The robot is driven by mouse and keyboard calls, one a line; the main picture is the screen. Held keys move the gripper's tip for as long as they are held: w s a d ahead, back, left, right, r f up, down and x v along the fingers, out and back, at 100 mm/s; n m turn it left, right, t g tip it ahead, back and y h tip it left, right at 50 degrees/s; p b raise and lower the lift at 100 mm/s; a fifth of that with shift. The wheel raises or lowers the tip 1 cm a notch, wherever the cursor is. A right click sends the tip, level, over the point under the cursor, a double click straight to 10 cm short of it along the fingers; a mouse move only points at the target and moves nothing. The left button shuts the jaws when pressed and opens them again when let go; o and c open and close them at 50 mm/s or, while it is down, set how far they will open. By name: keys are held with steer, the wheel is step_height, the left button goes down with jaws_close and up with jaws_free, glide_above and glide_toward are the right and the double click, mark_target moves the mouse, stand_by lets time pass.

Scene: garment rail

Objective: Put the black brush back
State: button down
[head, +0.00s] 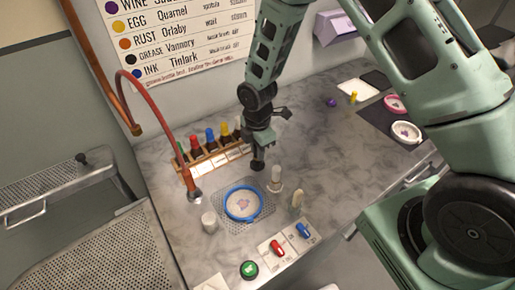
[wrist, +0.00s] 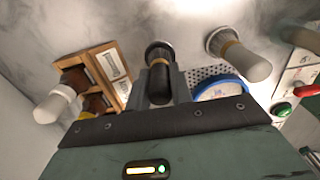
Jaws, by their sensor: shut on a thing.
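My gripper (head: 262,146) points down over the grey counter, to the right of the wooden rack. It is shut on the black brush (head: 257,165), whose dark end shows below the fingers. In the wrist view the black brush (wrist: 160,78) sits between my fingers (wrist: 162,88), with its black handle toward me and a grey-rimmed dark round end away. The wooden rack (head: 222,158) holds several coloured bottles and white labels; it also shows in the wrist view (wrist: 108,62). I cannot tell whether the brush touches the counter.
Two pale brushes or pegs (head: 275,179) (head: 297,199) stand right of a blue hoop (head: 243,203) on a perforated plate. A white cup (head: 209,221), a red-hosed spout (head: 193,190), red and blue switches (head: 277,248) and a green button (head: 249,269) are nearby.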

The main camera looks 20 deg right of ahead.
steer(key=shift+f, duration=0.25)
stand_by(0.4)
steer(key=c, duration=0.8)
jaws_free()
steer(key=shift+c, duration=0.2)
steer(key=shift+r, duration=0.15)
steer(key=shift+r+p, duration=2.75)
steer(key=shift+r, duration=0.9)
